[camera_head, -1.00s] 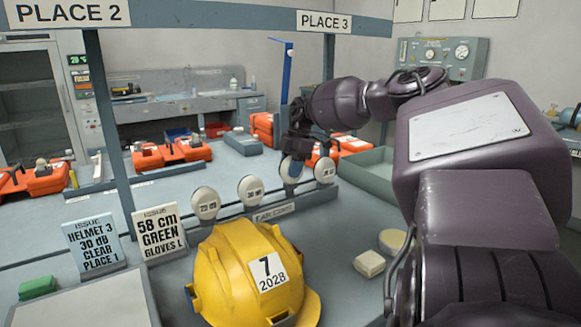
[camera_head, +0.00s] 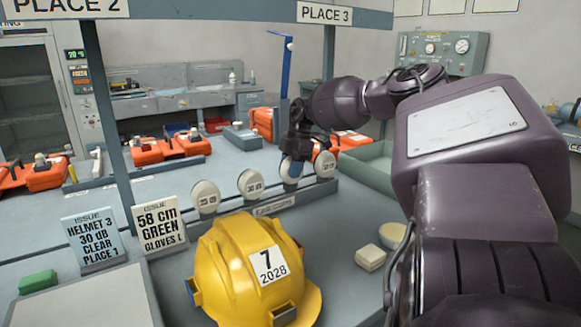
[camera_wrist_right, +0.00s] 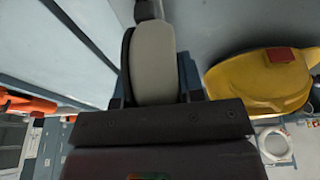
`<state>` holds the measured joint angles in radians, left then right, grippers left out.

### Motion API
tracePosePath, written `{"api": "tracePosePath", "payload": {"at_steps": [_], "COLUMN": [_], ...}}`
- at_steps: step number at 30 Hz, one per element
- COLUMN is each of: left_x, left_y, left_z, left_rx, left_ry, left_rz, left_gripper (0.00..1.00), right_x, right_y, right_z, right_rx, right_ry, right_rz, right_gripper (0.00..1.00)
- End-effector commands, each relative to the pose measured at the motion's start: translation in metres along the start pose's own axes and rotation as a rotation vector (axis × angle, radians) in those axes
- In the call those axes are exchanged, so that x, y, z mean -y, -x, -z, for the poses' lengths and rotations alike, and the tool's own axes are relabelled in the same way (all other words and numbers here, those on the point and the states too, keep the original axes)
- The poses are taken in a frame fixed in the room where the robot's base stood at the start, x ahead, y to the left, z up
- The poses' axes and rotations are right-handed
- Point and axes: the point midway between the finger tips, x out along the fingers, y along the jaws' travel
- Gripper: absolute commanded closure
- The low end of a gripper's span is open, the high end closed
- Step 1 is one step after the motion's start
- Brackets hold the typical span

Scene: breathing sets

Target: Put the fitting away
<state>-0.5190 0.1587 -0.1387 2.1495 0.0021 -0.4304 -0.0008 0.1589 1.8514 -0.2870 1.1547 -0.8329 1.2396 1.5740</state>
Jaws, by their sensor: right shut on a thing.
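The fitting is a pale oval ear cup (camera_head: 288,171). My right gripper (camera_head: 294,152) is shut on it. In the right wrist view the cup (camera_wrist_right: 154,68) sits between the two dark fingers (camera_wrist_right: 155,97). In the head view the held cup is at the ear cup rack (camera_head: 275,206), in line with the other cups. Two pale cups (camera_head: 206,196) (camera_head: 250,184) stand to its left and one (camera_head: 325,164) to its right. Whether it touches the rack is hidden. My left gripper is not in view.
A yellow helmet (camera_head: 225,262) numbered 7 stands in front of the rack. Two issue cards (camera_head: 91,240) (camera_head: 158,228) stand to its left. A cream block (camera_head: 370,258) and a round dish (camera_head: 393,236) lie to its right. A green tray (camera_head: 372,168) lies behind my arm.

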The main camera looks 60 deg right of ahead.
Motion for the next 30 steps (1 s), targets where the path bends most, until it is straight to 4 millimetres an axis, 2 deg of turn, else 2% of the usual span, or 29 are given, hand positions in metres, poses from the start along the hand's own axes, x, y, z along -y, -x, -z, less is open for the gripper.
{"api": "tracePosePath", "payload": {"at_steps": [16, 17, 22, 30], "left_x": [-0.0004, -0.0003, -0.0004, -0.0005], "left_y": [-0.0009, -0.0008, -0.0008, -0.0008], "left_z": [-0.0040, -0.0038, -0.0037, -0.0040], "left_rx": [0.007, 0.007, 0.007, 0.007], "left_ry": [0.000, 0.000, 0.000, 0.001], "left_rz": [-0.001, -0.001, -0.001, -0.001], "left_gripper": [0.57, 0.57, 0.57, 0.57], "right_x": [0.0002, 0.0001, 0.0002, 0.0003], "right_y": [-0.0110, -0.0107, -0.0103, -0.0105], "right_z": [-0.0032, -0.0031, -0.0030, -0.0031], "right_rx": [0.000, 0.000, 0.000, 0.000], "right_ry": [0.000, 0.000, 0.000, 0.000], "right_rz": [0.000, -0.001, -0.001, 0.000], "right_gripper": [0.85, 0.61, 0.35, 0.35]}}
